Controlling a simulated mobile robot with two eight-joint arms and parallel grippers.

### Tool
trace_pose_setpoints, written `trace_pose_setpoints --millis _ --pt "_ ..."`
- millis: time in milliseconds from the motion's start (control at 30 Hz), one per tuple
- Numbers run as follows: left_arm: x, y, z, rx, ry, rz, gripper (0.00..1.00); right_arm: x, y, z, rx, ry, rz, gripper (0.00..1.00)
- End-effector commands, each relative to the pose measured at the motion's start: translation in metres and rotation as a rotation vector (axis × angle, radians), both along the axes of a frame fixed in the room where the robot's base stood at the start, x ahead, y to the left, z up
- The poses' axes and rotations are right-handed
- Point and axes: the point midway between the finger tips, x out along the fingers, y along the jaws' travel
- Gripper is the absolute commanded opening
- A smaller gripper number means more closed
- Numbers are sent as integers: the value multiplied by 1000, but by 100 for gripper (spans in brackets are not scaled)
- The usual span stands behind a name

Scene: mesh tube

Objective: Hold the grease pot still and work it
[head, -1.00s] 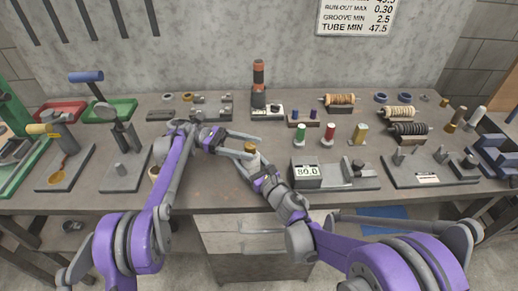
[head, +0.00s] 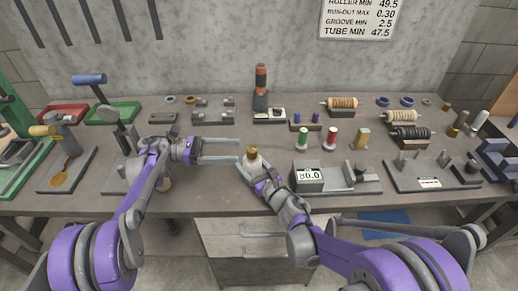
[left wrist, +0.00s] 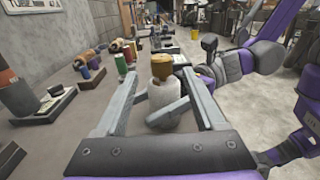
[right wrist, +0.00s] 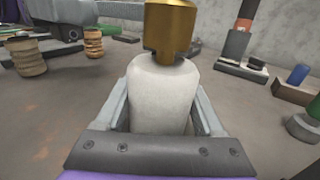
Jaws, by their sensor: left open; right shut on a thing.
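The grease pot is a pale, round-shouldered body (right wrist: 160,95) with a brass cap (right wrist: 172,25) on top. It stands upright at the front middle of the bench, and its cap shows in the head view (head: 252,150). My right gripper (head: 252,168) is shut on the pot's body, with one finger on each side in the right wrist view. My left gripper (head: 238,150) is open and empty, just left of the pot with its fingers pointing toward it. In the left wrist view the pot (left wrist: 163,97) shows beyond and between the spread fingers.
A grey gauge block reading 80.0 (head: 309,176) stands close to the right. Red (head: 331,139) and green (head: 312,137) spools and a black-and-orange post (head: 261,85) stand behind. A small wooden pot (right wrist: 93,42) is left of the pot. Bare bench (head: 215,200) lies in front.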

Motion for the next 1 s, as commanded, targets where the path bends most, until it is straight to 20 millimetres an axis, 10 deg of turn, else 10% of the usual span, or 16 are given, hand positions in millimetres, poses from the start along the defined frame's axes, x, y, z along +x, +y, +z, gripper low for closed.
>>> trace_pose_setpoints --millis 367,1000 --pt "-20 14 -2 -1 3 215 71 0 0 0 0 0 1 0" --pt "0 -90 -2 -2 2 213 71 0 0 0 0 0 1 0"
